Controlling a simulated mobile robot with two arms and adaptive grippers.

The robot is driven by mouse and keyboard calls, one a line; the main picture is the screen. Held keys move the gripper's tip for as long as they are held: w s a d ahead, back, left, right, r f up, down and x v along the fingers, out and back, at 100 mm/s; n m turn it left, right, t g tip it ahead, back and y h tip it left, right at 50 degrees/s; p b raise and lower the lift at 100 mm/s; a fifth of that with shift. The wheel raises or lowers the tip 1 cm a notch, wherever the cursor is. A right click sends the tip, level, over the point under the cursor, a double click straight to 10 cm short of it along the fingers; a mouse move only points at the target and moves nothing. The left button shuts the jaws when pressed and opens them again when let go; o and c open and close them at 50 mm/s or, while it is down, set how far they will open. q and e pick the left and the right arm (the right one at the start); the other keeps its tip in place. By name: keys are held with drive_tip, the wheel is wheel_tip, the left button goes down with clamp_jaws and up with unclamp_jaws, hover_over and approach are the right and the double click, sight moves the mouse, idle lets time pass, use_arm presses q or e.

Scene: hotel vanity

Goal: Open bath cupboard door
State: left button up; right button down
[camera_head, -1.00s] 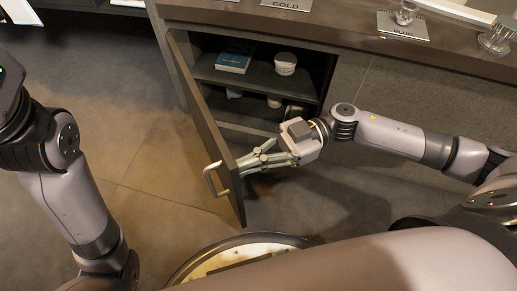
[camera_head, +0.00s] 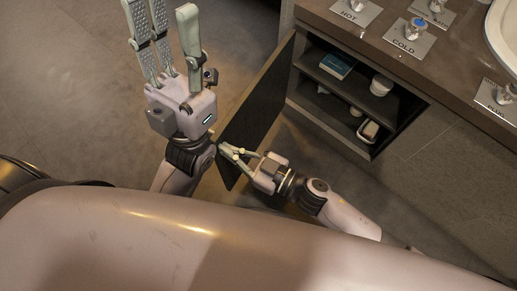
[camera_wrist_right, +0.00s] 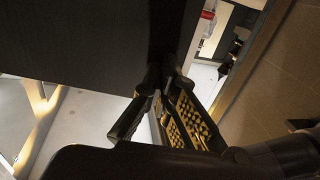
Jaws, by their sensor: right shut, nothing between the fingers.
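The bath cupboard door (camera_head: 262,105) is a dark panel standing wide open, roughly square to the cupboard front. The cupboard (camera_head: 335,95) shows its open inside with shelves. My right gripper (camera_head: 224,149) is shut and empty, its fingertips at the door's inner side near the free edge; I cannot tell if they touch. In the right wrist view, the dark panel (camera_wrist_right: 80,40) fills the upper left, beside the fingers (camera_wrist_right: 163,82). My left gripper (camera_head: 168,35) is open and empty on the other side of the door. The door's handle is hidden.
A blue book (camera_head: 337,66) and a white cup (camera_head: 381,85) are on the upper shelf; a pale item (camera_head: 369,130) is lower down. The countertop (camera_head: 385,55) overhangs the cupboard and carries taps and a basin (camera_head: 505,35). The floor (camera_head: 60,100) at left is clear.

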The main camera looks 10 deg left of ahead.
drive_tip(key=x, duration=0.7)
drive_tip(key=shift+a+m+t+p, duration=0.2)
drive_tip(key=shift+m+t+p, duration=0.1)
drive_tip(key=shift+t+p, duration=0.1)
drive_tip(key=shift+f, duration=0.1)
